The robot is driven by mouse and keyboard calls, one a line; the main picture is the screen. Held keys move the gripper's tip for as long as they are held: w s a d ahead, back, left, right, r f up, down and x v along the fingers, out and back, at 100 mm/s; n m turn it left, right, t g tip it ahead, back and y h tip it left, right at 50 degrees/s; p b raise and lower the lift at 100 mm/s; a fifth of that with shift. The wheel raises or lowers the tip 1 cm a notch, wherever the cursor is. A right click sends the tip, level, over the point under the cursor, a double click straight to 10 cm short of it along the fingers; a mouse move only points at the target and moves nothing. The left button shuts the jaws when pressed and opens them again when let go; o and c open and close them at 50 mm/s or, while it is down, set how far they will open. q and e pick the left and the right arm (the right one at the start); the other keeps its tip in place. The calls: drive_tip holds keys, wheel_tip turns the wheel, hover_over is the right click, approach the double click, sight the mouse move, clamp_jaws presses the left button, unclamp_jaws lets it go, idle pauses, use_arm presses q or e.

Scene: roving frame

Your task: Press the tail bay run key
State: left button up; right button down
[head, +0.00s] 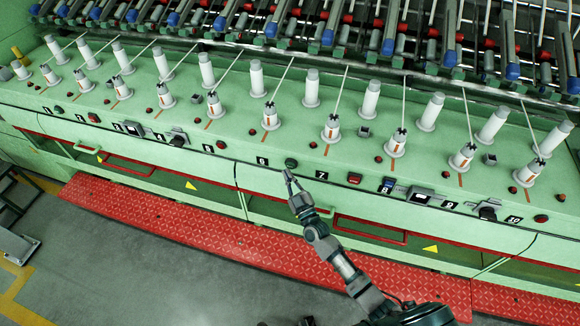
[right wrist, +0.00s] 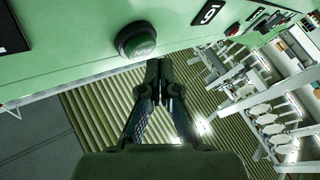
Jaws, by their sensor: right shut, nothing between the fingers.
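A round green key (head: 291,163) sits on the machine's front rail between the plates 6 and 7. In the right wrist view the green key (right wrist: 137,40) has a dark collar and reads RUN, upside down. My right gripper (head: 288,175) is just below and in front of this key in the head view. Its fingers are shut and empty; in the right wrist view the fingertips (right wrist: 158,66) are beside the key's lower right edge. I cannot tell whether they touch. Another green key (head: 58,109) is at the far left near plate 1. My left gripper is not in view.
A red button (head: 354,178) and a blue key (head: 388,185) are right of plate 7. Black switch boxes (head: 488,210) jut from the rail. White spindles (head: 271,117) stand above it. A red tread step (head: 200,225) runs along the base; grey floor (head: 150,285) is clear.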

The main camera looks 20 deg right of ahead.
drive_tip(key=shift+w, duration=0.1)
drive_tip(key=shift+w+d, duration=0.2)
drive_tip(key=shift+d, duration=0.05)
drive_tip(key=shift+w+d+r, duration=0.1)
drive_tip(key=shift+w+d, duration=0.1)
drive_tip(key=shift+w, duration=0.15)
idle(0.7)
idle(0.4)
drive_tip(key=shift+s+a+p, duration=0.45)
drive_tip(key=shift+s+p, duration=0.1)
drive_tip(key=shift+s, duration=0.2)
